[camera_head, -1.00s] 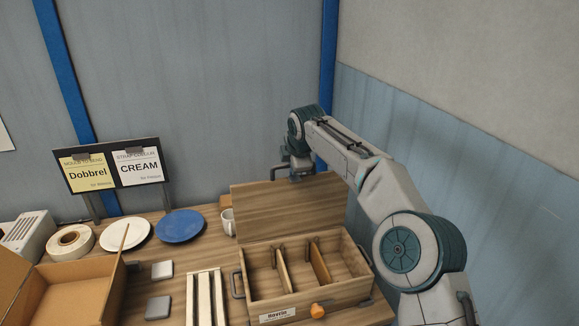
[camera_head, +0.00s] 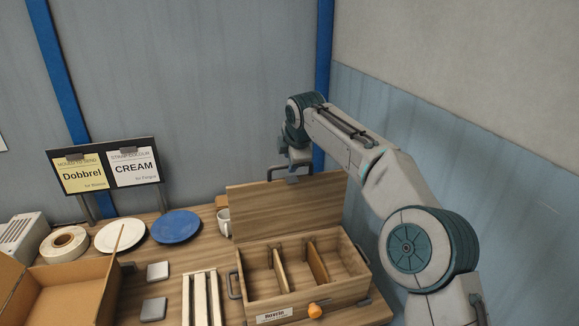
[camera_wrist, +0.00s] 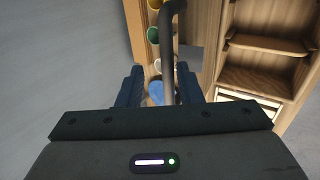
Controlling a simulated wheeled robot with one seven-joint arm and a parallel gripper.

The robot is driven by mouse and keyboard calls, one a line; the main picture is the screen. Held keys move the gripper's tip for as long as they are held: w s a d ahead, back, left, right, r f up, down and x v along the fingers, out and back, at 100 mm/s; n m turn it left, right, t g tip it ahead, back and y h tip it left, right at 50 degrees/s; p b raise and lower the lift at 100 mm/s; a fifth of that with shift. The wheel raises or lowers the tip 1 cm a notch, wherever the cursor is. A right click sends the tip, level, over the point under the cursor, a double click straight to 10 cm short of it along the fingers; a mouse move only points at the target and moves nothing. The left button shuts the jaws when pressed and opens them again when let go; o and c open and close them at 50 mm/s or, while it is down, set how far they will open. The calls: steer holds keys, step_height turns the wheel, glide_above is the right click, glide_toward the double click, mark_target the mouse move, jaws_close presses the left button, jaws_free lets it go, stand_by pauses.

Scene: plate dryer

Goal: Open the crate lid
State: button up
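The wooden crate (camera_head: 345,284) stands at the table's right, in the head view. Its lid (camera_head: 260,208) is raised at the back edge, leaving the inside open to view. My gripper (camera_head: 291,176) is at the lid's upper edge, beside a dark handle (camera_head: 272,172). In the wrist view the handle (camera_wrist: 168,50) runs between the two dark fingers of my gripper (camera_wrist: 160,88). The fingers stand apart, with gaps beside the bar, so my gripper looks open. The exact contact with the handle is hard to make out.
The crate holds upright dividers (camera_head: 317,262) and an orange knob (camera_head: 315,311) is at its front. To the left are a slatted rack (camera_head: 200,298), a mug (camera_head: 223,220), a blue plate (camera_head: 176,226), a white plate (camera_head: 112,238) and a cardboard box (camera_head: 70,290). A wall is close on the right.

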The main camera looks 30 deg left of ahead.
steer(key=b+v, duration=0.1)
steer(key=v, duration=0.9)
steer(key=shift+d+r, duration=0.2)
steer(key=shift+r, duration=0.15)
steer(key=shift+s, duration=0.1)
steer(key=s+d+f+m+h+b, duration=0.1)
steer(key=s+d+f+m+h, duration=0.15)
steer(key=d+m, duration=1)
steer(key=s+d+f+m+h+b, duration=0.2)
steer(key=s+d+f+m, duration=0.15)
steer(key=d, duration=1.85)
steer(key=s+d+f+m+b, duration=0.1)
steer(key=s+d+f+m, duration=1.1)
steer(key=s+d, duration=0.5)
step_height(320, 180, down, 2)
steer(key=shift+d+f+g, duration=0.2)
steer(key=shift+d+g, duration=0.1)
steer(key=shift+d, duration=0.15)
